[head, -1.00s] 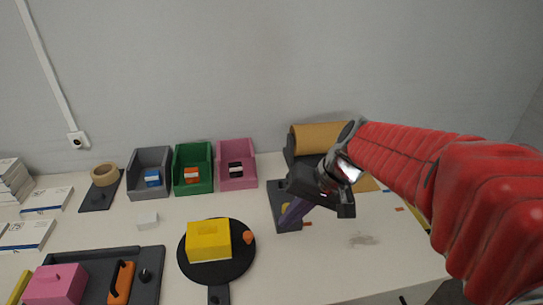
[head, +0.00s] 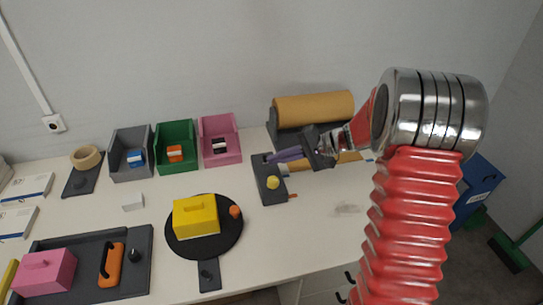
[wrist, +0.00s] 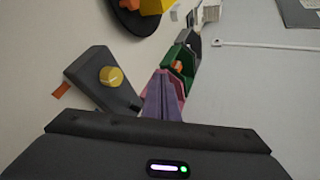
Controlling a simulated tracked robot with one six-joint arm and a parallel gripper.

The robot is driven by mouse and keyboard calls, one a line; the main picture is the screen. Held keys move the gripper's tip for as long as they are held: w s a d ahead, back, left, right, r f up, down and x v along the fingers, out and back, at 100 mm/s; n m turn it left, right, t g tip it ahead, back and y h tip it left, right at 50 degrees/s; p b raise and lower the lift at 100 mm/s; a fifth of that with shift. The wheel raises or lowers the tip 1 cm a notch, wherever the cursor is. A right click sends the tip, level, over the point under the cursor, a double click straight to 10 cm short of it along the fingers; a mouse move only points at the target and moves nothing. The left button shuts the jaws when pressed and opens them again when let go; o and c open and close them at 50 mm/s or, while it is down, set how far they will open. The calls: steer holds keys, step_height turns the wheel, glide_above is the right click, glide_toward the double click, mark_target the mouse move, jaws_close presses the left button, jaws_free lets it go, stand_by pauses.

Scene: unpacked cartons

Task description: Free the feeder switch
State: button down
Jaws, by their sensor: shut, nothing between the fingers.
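A dark grey box (head: 270,193) with a round yellow knob (head: 273,182) stands on the table, right of the round black plate; I take it for the feeder switch. It also shows in the wrist view, with its yellow knob (wrist: 111,77) uncovered. A small orange piece (head: 293,196) sits at its right side and shows in the wrist view (wrist: 61,90). My gripper (head: 280,156) has purple fingers, shut and empty, pointing left by the box's far end. In the wrist view the fingers (wrist: 163,97) are beside the box; contact cannot be told.
A brown paper roll (head: 313,107) lies behind my gripper. Grey (head: 130,170), green (head: 178,160) and pink (head: 222,151) bins line the back. A yellow block (head: 196,217) sits on the round black plate (head: 180,247). The front right tabletop is mostly clear.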

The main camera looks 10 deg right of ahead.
steer(key=w+d+f+m+t, duration=0.1)
steer(key=w+d+f, duration=0.1)
steer(key=d+f, duration=0.1)
steer(key=w+d+f+m+t, duration=0.1)
steer(key=w+d+f+t, duration=0.1)
steer(key=w+d+f, duration=0.1)
steer(key=w+d+f+m+t, duration=0.1)
steer(key=w+d+f, duration=0.1)
steer(key=d+f, duration=0.1)
steer(key=shift+w+d+m+t+y, duration=0.3)
steer(key=shift+w+m+y, duration=0.05)
steer(key=shift+m+y, duration=0.05)
steer(key=shift+a, duration=0.1)
steer(key=x, duration=0.9)
steer(key=shift+w+a, duration=0.3)
